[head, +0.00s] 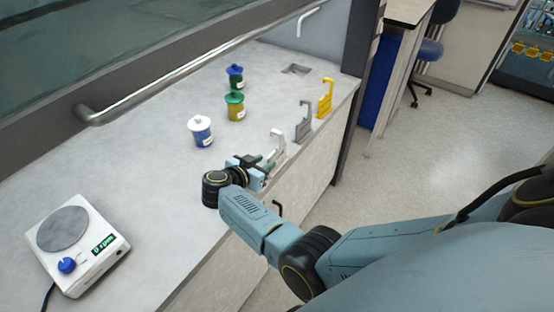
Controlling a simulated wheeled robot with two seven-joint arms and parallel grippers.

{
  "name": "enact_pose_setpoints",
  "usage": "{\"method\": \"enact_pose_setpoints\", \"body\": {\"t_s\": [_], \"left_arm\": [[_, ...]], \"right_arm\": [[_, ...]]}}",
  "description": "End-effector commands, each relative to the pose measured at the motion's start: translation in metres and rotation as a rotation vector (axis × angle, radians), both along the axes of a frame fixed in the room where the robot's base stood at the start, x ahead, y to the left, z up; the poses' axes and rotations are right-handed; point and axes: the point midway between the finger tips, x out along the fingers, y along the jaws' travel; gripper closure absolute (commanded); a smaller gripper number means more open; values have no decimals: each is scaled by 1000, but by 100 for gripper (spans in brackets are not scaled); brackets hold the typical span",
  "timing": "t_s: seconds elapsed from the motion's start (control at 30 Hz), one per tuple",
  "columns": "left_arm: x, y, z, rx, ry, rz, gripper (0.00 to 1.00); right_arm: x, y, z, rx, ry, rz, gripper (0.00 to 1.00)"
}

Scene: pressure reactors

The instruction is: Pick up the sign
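Three upright hook-topped stands, which may be the signs, line the bench's front edge: a white one (277,146), a grey one (304,121) and a yellow one (325,98). No lettering is readable on them. My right gripper (264,163) is just in front and left of the white stand's base, low over the bench. Its two dark fingers look apart, with nothing seen between them. Whether a finger touches the white stand is unclear. My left gripper is out of view.
A blue jar with a white lid (200,131), a yellow jar with a green lid (235,106) and a dark blue-lidded jar (235,77) stand behind the gripper. A stirrer plate (104,262) is at lower left. A metal rail (180,75) borders the back.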

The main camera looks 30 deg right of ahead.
Motion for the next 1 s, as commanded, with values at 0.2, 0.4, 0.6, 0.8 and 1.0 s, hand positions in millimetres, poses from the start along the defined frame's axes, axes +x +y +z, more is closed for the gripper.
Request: {"method": "enact_pose_setpoints", "body": {"t_s": [0.2,0.4,0.6,0.8,1.0], "left_arm": [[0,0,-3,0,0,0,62],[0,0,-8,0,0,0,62],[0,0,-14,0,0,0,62],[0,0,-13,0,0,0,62],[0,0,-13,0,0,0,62]], "right_arm": [[6,-14,-7,0,-2,1,67],[14,-40,-18,-5,-2,-1,67],[22,-56,-26,-1,-3,1,67],[22,-57,-26,1,-2,1,67],[22,-56,-26,1,-2,1,88]]}}
